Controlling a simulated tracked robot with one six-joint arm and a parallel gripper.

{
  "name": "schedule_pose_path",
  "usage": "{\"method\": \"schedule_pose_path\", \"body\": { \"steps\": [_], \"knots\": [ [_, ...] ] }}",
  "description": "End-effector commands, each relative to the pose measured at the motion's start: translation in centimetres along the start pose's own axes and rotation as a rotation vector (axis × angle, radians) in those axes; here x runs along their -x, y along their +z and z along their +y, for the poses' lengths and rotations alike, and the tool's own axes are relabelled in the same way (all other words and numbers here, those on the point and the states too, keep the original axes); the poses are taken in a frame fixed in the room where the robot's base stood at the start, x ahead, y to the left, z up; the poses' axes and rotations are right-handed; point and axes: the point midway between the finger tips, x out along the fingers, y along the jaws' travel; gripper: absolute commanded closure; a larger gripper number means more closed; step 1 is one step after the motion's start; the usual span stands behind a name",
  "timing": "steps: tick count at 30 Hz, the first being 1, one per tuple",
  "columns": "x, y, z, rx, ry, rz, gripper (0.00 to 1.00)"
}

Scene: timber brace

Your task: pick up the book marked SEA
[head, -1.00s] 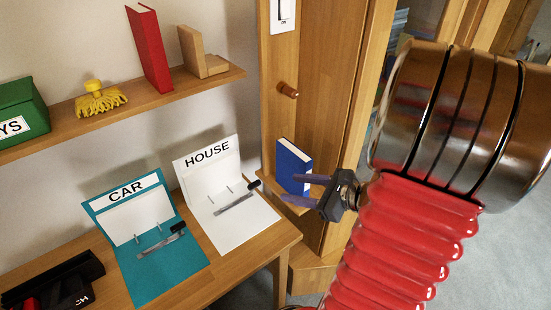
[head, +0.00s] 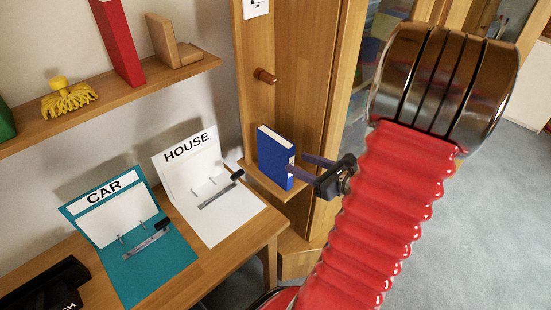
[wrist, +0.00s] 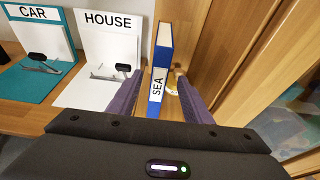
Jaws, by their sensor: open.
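The blue book marked SEA (head: 272,158) stands upright on a small wooden ledge (head: 262,182) beside the wooden cabinet. Its white SEA label faces me in the wrist view (wrist: 158,84). My gripper (head: 297,164) is open and empty at the right of the book in the head view, with its fingertips at the book's spine edge. In the wrist view the book shows between my two fingers (wrist: 159,76), one on each side. I cannot tell how far the fingers reach past the spine, or whether they touch it.
A desk (head: 262,224) at the left holds the CAR binder (head: 110,205) and the HOUSE binder (head: 190,158). A wooden peg (head: 265,76) sticks out above the book. A wall shelf (head: 190,74) bears a red book (head: 118,45) and a yellow brush (head: 68,98).

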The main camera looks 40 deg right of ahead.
Motion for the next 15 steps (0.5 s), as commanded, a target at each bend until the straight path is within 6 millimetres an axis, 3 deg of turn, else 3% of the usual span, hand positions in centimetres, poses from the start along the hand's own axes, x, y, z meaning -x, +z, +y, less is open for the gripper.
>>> {"method": "schedule_pose_path", "body": {
  "steps": [15],
  "knots": [
    [-6.1, -0.1, 0.2, 0.0, 0.005, 0.002, 0.55]
  ]
}}
